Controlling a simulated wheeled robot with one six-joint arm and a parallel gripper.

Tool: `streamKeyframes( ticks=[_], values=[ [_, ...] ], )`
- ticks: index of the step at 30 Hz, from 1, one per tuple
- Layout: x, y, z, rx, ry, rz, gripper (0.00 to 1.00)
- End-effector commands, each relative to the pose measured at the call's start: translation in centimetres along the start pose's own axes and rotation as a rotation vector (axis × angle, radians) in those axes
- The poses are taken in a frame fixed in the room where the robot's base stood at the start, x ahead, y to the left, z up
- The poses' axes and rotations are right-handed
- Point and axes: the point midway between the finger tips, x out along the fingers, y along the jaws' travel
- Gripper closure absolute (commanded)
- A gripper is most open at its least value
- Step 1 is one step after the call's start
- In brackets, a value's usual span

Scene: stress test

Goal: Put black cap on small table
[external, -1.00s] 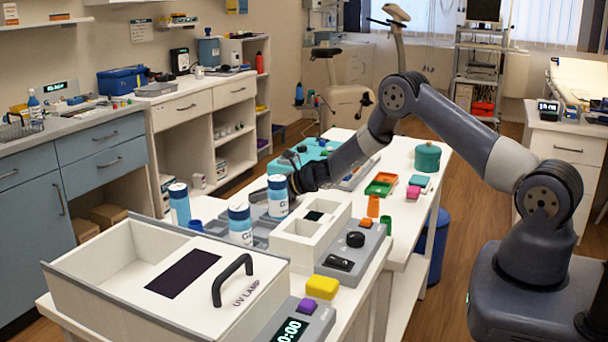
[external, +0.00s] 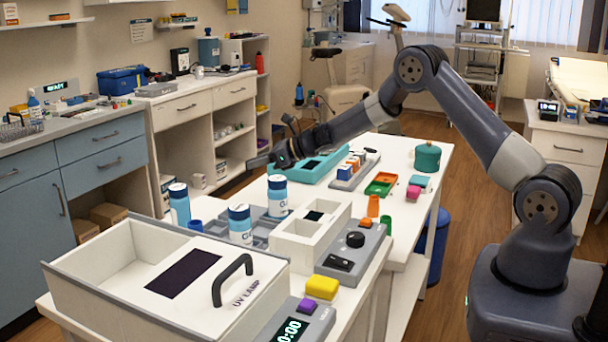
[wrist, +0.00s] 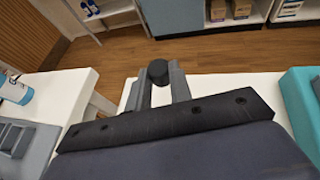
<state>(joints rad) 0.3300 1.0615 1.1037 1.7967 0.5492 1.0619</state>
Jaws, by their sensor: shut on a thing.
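The black cap (wrist: 157,70) is a small dark round piece between the two fingertips of my gripper (wrist: 160,88) in the wrist view. The fingers are shut on it. In the external view my gripper (external: 258,162) is over the left edge of the white far table (external: 395,207), beyond the bottles and left of the teal tray (external: 309,166). The cap cannot be made out clearly there. In the wrist view the cap is beyond the white tabletop's edge, with wooden floor behind it. Which table counts as the small one is not clear.
Blue-and-white bottles (external: 278,196) and a grey tray (external: 262,224) stand on the near bench, with a white UV lamp box (external: 108,262) in front. A gap (wrist: 103,100) separates the two white tops. A green jar (external: 427,158) stands on the far table.

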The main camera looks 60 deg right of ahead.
Motion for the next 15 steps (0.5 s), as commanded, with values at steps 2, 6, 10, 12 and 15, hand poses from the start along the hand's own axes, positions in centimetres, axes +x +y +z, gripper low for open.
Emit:
streamKeyframes(
  ticks=[2, 6, 10, 12, 15],
  values=[
    [0.2, 1.6, 1.0, -0.017, -0.009, 0.037, 1.00],
    [0.6, 6.5, 3.6, -0.068, -0.025, 0.157, 1.00],
    [0.4, 11.9, 5.8, -0.121, -0.028, 0.289, 1.00],
    [0.1, 14.4, 6.7, -0.147, -0.023, 0.352, 1.00],
    [-0.4, 17.3, 7.6, -0.175, -0.013, 0.423, 1.00]
  ],
)
